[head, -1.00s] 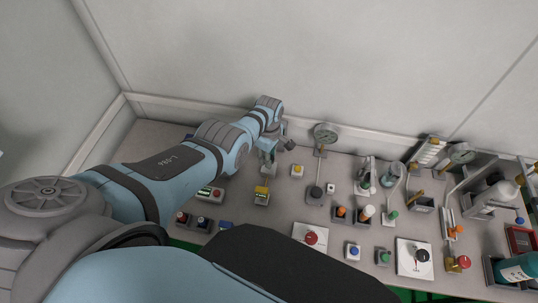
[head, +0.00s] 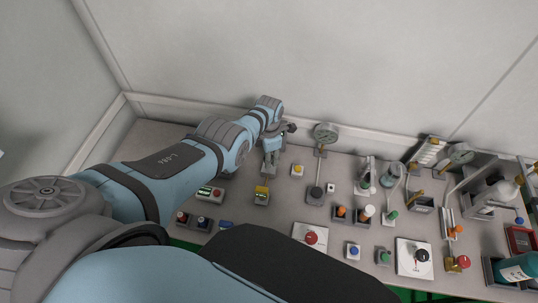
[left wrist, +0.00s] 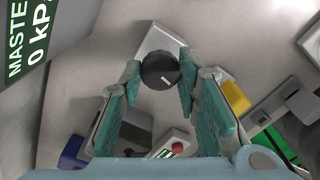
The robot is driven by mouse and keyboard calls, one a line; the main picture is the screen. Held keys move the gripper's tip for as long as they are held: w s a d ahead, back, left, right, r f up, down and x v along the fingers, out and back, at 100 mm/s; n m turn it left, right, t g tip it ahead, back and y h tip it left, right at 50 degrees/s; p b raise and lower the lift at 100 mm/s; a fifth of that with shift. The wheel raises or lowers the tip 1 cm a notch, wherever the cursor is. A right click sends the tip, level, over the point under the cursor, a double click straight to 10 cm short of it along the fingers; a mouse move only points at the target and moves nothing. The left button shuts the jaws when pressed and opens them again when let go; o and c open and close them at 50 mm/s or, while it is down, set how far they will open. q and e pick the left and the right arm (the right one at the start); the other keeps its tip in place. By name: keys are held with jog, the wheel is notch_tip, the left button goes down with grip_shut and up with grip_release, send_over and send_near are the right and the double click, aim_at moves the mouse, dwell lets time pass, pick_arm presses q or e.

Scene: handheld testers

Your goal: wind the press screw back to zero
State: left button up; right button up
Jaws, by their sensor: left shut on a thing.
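A round dark knob (left wrist: 159,70) with a short white mark on its face stands on a pale block (left wrist: 158,38) in the left wrist view. The teal fingers of my left gripper (left wrist: 160,82) are on both sides of the knob and shut on it. In the head view my left gripper (head: 270,162) points down at the far left of the bench and hides the knob. A green sign (left wrist: 25,40) beside it reads "MASTE" and "0 kP", cut off by the picture edge. My right gripper is not in view.
A box with a yellow top (head: 262,190) and a small yellow button box (head: 297,170) stand near the left gripper. A round gauge (head: 325,132) rises on a stand to its right. Several testers crowd the bench's right side. The wall is close behind.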

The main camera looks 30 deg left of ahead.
pick_arm(q)
jog(key=shift+s+f+n, duration=0.1)
jog(key=shift+s+n, duration=0.05)
jog(key=shift+n, duration=1.05)
jog(key=o, duration=1.2)
jog(key=shift+w+r, duration=0.25)
jog(key=shift+r, duration=0.3)
notch_tip(320, 180, up, 11)
jog(key=shift+s+f, duration=0.1)
